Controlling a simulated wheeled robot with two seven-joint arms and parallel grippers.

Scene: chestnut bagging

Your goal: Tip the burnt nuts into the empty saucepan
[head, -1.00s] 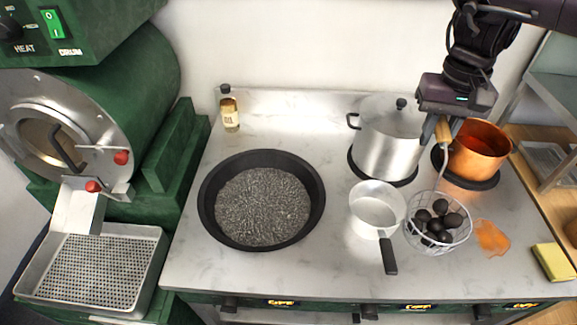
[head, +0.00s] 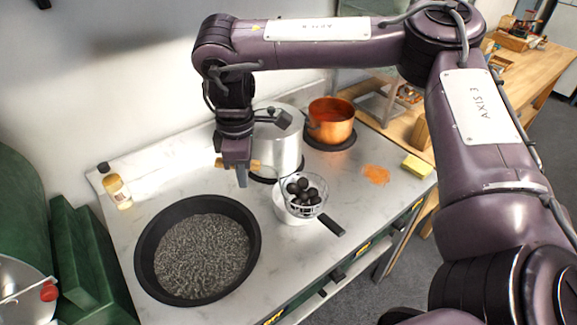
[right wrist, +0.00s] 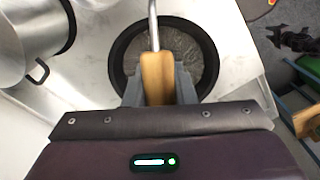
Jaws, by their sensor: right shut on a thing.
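My right gripper (head: 241,176) is shut on the wooden handle (right wrist: 156,78) of a wire skimmer, left of the steel pot. The wire basket (head: 321,205) holds several round, blackened nuts (head: 300,186). It appears over the small steel saucepan (head: 286,213), hiding much of its mouth; the gap between them is hard to judge. The saucepan's black handle (head: 332,227) points toward the front right. In the right wrist view the handle lies between the two fingers and the basket is out of frame. My left gripper is not in view.
A lidded steel pot (head: 288,150) and a copper pot (head: 331,125) stand behind. A wide black pan (head: 145,257) of grey grains stands left.

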